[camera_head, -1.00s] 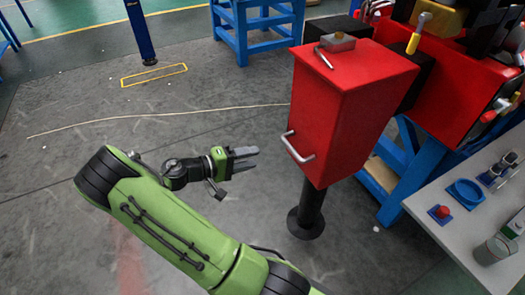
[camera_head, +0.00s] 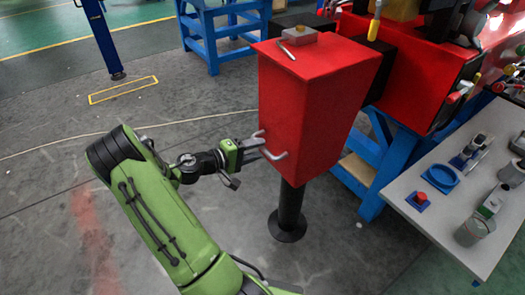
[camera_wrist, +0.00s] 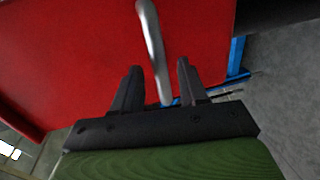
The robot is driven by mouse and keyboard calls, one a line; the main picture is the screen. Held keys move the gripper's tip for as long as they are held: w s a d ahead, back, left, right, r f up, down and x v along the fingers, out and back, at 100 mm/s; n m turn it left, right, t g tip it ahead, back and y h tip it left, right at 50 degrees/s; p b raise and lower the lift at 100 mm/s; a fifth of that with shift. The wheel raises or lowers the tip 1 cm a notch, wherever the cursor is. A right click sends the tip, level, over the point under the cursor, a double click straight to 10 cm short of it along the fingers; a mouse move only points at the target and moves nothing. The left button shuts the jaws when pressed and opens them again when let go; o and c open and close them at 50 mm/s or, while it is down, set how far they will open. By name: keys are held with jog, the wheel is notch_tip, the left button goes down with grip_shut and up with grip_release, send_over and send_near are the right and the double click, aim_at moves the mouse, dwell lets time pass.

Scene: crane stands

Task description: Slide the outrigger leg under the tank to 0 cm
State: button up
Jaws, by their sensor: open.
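The red tank (camera_head: 312,105) stands in the middle of the head view and fills much of the wrist view (camera_wrist: 75,60). A grey bent handle (camera_head: 274,155) sticks out of its left face. Under the tank is the black outrigger leg (camera_head: 290,205) with a round foot on the floor. My gripper (camera_head: 257,147) is at the handle, fingers pointing to the tank. In the wrist view the fingers (camera_wrist: 158,85) are apart, with the handle bar (camera_wrist: 154,50) running between them. I cannot tell whether either finger touches it.
A grey table (camera_head: 450,215) with a red button, blue parts and a cup stands at the right. Blue stands (camera_head: 225,35) are behind and beside the tank. A yellow rectangle (camera_head: 122,90) is marked on the floor.

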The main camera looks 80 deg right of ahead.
aim_at(260, 148)
jog(key=shift+x, duration=1.6)
jog(key=shift+c, duration=0.4)
grip_shut()
